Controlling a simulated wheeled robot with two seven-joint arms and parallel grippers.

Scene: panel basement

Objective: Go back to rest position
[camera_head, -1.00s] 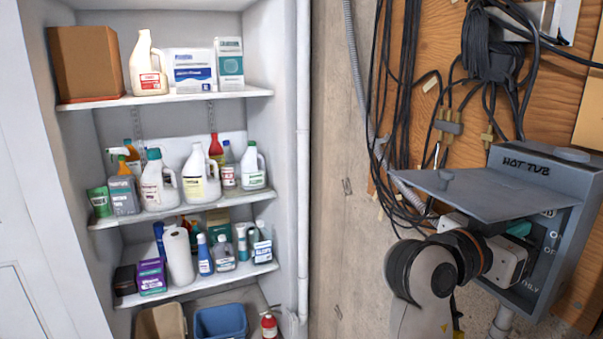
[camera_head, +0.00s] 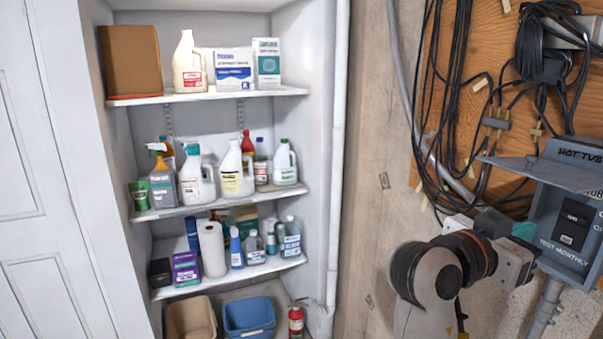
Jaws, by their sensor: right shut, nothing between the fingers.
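My right arm comes up from the lower right of the head view. Its grey and black wrist with an orange ring leads to the right gripper (camera_head: 528,262), which is shut and holds nothing. The gripper is just left of the grey hot tub electrical box (camera_head: 553,222), in front of its lower left part; I cannot tell whether they touch. The box's lid (camera_head: 545,172) is raised and stands out to the left. Black switches (camera_head: 573,222) and the words "TEST MONTHLY" show inside. My left gripper is out of view.
Black cables (camera_head: 455,100) hang on the plywood panel (camera_head: 500,45) behind the box. A grey conduit (camera_head: 546,308) runs down below it. At left, white shelves (camera_head: 215,212) hold bottles and boxes, with a blue bin (camera_head: 248,318) and a red extinguisher (camera_head: 296,320) below.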

